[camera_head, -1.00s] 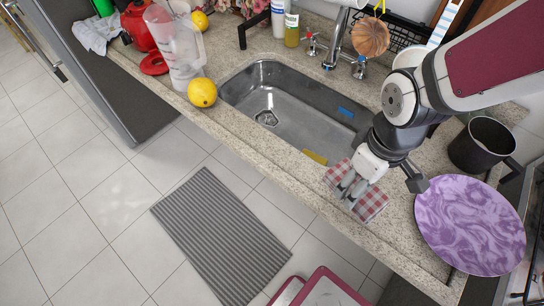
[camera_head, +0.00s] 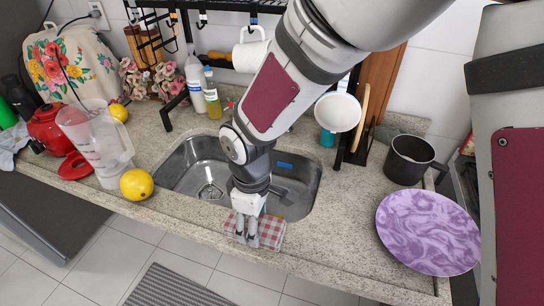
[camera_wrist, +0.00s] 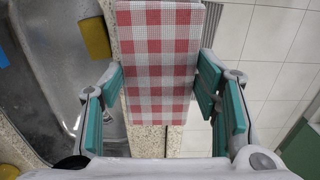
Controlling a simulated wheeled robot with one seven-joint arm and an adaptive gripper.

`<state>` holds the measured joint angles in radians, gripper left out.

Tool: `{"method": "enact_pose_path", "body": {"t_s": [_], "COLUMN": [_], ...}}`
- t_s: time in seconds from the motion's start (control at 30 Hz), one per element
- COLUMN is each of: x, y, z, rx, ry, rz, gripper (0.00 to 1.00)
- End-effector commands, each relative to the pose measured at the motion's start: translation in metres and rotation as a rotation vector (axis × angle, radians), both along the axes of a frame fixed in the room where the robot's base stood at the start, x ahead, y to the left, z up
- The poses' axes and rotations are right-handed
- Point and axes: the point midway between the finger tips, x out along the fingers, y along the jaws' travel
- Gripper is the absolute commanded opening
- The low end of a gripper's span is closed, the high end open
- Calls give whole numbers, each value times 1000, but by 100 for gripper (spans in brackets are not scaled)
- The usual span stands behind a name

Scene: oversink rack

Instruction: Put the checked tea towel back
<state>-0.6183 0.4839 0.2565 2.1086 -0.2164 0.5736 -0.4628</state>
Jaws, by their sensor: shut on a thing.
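The red-and-white checked tea towel (camera_head: 270,234) lies folded flat on the front strip of the counter, just in front of the sink. My gripper (camera_head: 247,239) points down at it and covers its left part in the head view. In the wrist view the towel (camera_wrist: 160,45) runs between the two teal finger pads of my gripper (camera_wrist: 162,92), which is shut on its two sides. The towel looks still down at counter level; any gap beneath it cannot be seen.
The sink (camera_head: 180,165) holds a blue item (camera_head: 285,165); a yellow sponge (camera_wrist: 95,38) is beside the towel. A purple plate (camera_head: 428,232) and black pot (camera_head: 409,158) stand right. A lemon (camera_head: 136,184) and pitcher (camera_head: 95,145) stand left. A black rack (camera_head: 185,5) with hooks is above.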

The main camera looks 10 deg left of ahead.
Motion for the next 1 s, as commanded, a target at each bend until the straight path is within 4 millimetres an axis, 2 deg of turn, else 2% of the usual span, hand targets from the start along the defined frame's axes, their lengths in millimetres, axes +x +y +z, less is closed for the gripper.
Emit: {"method": "enact_pose_path", "body": {"t_s": [0.1,0.33,0.5,0.6,1.0], "x": [14,28,26,27,28], "y": [12,23,23,22,22], "z": [-2,-3,-28,-37,-42], "rx": [1,1,-3,-1,0], "ry": [0,0,3,1,0], "rz": [1,1,2,1,0], "gripper": [34,34,34,34,34]}}
